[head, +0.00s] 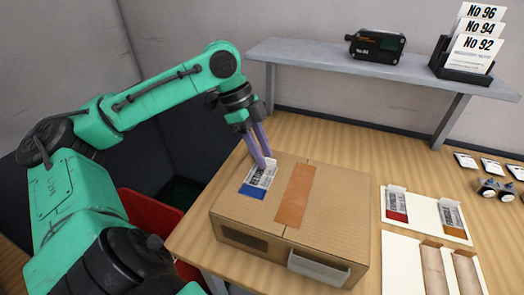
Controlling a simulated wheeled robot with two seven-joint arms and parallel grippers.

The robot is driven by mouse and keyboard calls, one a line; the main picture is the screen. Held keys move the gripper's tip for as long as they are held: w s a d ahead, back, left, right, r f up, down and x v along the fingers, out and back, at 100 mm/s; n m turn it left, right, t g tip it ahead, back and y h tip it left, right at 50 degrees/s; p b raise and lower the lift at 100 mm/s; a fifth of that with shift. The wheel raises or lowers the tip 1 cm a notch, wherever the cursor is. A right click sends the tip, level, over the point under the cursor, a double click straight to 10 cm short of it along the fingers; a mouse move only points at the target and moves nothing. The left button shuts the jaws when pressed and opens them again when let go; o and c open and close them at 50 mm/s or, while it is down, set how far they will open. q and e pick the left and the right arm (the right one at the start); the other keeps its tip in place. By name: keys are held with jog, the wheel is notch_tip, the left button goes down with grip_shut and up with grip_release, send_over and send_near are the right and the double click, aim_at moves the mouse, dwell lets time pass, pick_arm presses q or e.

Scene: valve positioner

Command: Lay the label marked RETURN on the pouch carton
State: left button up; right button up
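The pouch carton (345,215) is a closed brown box with an orange-brown tape strip, standing on the wooden table. A white label with a blue band (252,191) is over the left part of its top; its dark print seems to begin RET. The label looks flat on or very close to the carton top; I cannot tell if it fully touches. My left gripper (266,163) points down, its purple fingers close together at the label's far edge and apparently shut on it. The fingertips hide part of the label. My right gripper is not in view.
A white holder carries a red-banded label (397,204) and an orange-banded label (454,221), right of the carton. A tray with brown pockets (405,262) lies in front. A grey shelf (330,62) bears a black device (376,46) and numbered cards (478,45). A red bin (150,215) is at left.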

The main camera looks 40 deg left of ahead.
pick_arm(q)
jog(key=shift+r, duration=0.1)
jog(key=p+v, duration=0.7)
jog(key=v, duration=0.7)
jog(key=shift+r, duration=0.2)
